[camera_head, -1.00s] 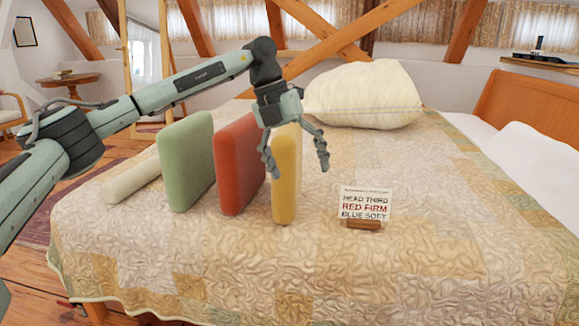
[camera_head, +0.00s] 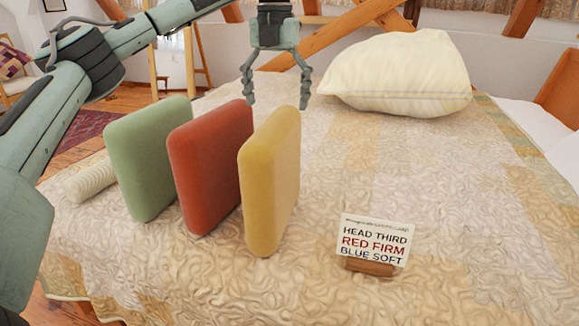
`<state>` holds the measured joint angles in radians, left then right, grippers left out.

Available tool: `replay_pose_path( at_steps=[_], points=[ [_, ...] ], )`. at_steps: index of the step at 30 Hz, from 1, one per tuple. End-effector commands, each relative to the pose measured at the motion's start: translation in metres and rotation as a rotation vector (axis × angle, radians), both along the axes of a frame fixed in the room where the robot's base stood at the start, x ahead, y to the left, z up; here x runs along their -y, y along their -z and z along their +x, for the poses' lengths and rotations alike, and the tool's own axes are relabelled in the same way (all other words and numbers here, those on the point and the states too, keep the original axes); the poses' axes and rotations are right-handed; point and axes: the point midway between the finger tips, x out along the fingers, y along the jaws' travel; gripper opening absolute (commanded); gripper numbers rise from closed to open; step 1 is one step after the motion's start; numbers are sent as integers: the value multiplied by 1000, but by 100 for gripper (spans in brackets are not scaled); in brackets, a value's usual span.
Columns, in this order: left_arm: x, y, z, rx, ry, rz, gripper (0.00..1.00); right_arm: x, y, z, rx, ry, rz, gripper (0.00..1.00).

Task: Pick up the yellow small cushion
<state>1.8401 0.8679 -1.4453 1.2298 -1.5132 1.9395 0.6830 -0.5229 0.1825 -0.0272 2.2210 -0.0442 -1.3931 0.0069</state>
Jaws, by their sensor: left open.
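The yellow small cushion (camera_head: 270,183) stands upright on the quilted bed, rightmost in a row of three cushions. My left gripper (camera_head: 277,103) points down with its two fingers apart and nothing between them. In the picture its fingertips end near the top edge of the yellow cushion, one to the left and one to the right. I see no contact, and the exact gap in depth is hard to tell. My right gripper is not in view.
A red cushion (camera_head: 211,166) stands close left of the yellow one, and a green cushion (camera_head: 150,158) beyond it. A cream bolster (camera_head: 90,181) lies at the far left. A sign (camera_head: 373,242) stands front right. A large pillow (camera_head: 398,75) lies behind.

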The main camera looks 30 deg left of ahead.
Motion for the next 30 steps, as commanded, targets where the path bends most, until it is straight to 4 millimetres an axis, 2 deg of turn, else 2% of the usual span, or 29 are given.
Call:
replay_pose_path(
  at_steps=[8,16,20,26,30],
  points=[
    [-2,31,-1,-2,-1,0,86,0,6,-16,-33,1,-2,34],
    [-5,69,-3,-3,0,0,86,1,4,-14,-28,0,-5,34],
    [-5,76,-3,-2,0,-1,86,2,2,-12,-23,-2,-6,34],
    [-5,77,-3,-1,0,0,86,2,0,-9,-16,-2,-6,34],
    [-5,77,-3,-1,0,0,69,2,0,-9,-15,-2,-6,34]
  ],
)
